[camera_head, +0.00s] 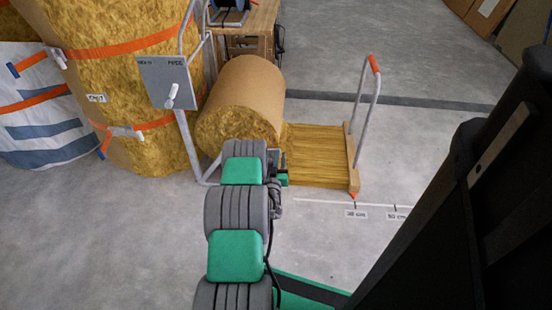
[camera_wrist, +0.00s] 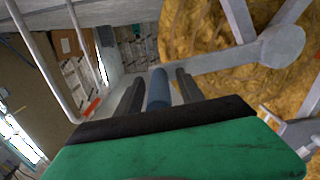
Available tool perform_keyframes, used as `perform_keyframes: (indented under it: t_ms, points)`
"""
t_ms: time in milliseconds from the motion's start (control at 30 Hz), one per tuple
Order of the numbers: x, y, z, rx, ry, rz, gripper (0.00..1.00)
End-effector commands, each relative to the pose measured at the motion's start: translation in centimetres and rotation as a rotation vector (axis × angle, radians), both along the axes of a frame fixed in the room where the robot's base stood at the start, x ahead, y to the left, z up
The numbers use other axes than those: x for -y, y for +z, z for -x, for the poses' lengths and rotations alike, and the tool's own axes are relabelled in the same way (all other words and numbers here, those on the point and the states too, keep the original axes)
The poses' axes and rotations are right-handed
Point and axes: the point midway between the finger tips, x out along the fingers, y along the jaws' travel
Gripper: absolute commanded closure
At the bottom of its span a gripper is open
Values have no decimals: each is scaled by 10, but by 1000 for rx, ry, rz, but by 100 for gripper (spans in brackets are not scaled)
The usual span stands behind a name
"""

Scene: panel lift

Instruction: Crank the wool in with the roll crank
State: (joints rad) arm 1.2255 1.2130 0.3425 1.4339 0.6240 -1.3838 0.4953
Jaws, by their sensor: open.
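The yellow wool roll (camera_head: 240,105) sits in a grey tube frame, and it fills the upper right of the wrist view (camera_wrist: 205,25). A flat strip of wool (camera_head: 315,155) runs from it rightward along the floor to a wooden end bar (camera_head: 354,165). In the wrist view, the crank's grey arm (camera_wrist: 225,58) reaches left from a round hub to a blue grip (camera_wrist: 158,88). My gripper (camera_wrist: 158,77) is open, with one dark finger on each side of the blue grip. Whether they touch is unclear. In the head view my own arm hides the crank and fingers.
A grey panel (camera_head: 166,82) with a white lever stands on the frame. The end bar carries a tube handle with an orange grip (camera_head: 374,63). A marked floor scale (camera_head: 385,204) lies beside its red pointer. A large strapped wool bale (camera_head: 105,60) stands left.

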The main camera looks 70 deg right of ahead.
Motion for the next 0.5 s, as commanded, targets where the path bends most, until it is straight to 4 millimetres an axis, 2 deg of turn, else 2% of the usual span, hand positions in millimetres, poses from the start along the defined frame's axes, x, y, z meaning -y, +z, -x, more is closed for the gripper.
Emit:
perform_keyframes:
  t_ms: [133, 500]
  points:
    - [0, 0, 0, 0, 0, 0, 56]
    - [0, 0, 0, 0, 0, 0, 86]
